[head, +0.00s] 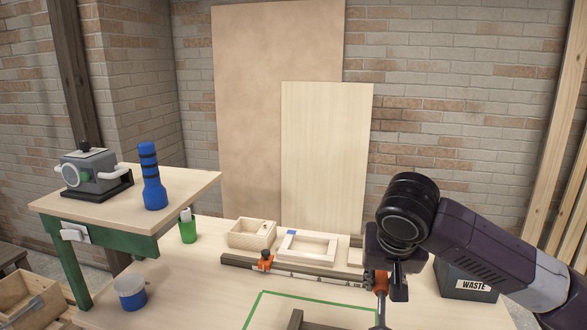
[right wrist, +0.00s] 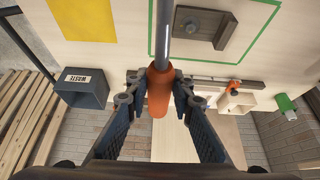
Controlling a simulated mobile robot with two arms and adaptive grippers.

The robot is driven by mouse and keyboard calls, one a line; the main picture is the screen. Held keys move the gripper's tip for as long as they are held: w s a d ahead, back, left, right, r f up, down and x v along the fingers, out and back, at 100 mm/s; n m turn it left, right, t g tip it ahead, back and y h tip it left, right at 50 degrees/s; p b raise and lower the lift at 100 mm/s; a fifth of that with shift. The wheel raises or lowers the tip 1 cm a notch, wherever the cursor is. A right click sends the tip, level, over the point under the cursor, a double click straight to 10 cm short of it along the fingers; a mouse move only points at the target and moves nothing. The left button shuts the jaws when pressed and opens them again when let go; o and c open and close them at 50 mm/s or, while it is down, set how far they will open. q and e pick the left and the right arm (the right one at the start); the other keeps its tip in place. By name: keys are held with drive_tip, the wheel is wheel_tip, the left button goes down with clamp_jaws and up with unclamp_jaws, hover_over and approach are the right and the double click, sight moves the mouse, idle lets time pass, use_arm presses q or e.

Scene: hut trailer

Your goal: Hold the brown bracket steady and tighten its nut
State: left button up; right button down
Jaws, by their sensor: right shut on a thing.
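The brown bracket (right wrist: 212,25) lies on the bench inside a green tape outline in the right wrist view. My right gripper (right wrist: 160,88) is shut on the orange handle (right wrist: 159,96) of a tool with a grey shaft (right wrist: 165,40). In the head view my right gripper (head: 382,272) points down over the bench, to the right of the bracket. The tool's tip is out of view. My left gripper is in neither view.
A black waste bin (head: 466,283) stands right of my right gripper. A rail with an orange clamp (head: 265,262), a wooden box (head: 251,233) and a green bottle (head: 187,228) lie behind the taped area. A yellow sheet (right wrist: 75,20) lies on the bench.

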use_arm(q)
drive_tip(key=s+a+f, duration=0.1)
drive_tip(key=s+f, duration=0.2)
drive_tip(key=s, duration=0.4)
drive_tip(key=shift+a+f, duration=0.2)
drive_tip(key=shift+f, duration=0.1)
use_arm(e)
drive_tip(key=s+f+n, duration=0.1)
drive_tip(key=s+f, duration=0.2)
drive_tip(key=s, duration=0.3)
drive_tip(key=s+d+f+n+y, duration=0.1)
drive_tip(key=s+f, duration=0.2)
drive_tip(key=s, duration=0.3)
drive_tip(key=shift+s+d+f, duration=0.3)
